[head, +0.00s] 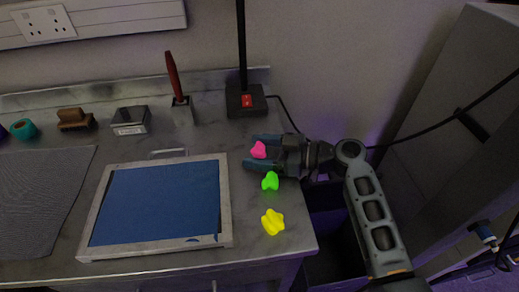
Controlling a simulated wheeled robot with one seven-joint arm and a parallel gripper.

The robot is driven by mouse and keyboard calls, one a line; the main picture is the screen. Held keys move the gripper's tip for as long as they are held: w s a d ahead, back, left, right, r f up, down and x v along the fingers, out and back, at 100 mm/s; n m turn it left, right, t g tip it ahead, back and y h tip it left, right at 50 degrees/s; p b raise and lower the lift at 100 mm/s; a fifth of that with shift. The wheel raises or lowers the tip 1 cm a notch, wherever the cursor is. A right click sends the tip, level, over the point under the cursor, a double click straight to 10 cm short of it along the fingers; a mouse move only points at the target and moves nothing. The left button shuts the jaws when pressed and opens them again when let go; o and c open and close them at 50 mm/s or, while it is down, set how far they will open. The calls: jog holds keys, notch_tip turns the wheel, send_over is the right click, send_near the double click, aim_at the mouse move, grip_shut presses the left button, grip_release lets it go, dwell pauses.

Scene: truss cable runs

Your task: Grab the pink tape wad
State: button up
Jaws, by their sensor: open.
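The pink tape wad (258,149) is a small bright lump on the grey worktop, right of the framed blue panel. My gripper (258,153) reaches in from the right with its jaws open. In this view the wad shows between the two dark blue fingers, near their tips. I cannot tell whether either finger touches it, or how high the fingers are above the worktop.
A green wad (270,181) lies just in front of the near finger, and a yellow wad (272,222) is nearer the front edge. The framed blue panel (228,215) is to the left. A black lamp base (246,101) stands behind.

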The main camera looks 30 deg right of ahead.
jog(key=c, duration=1)
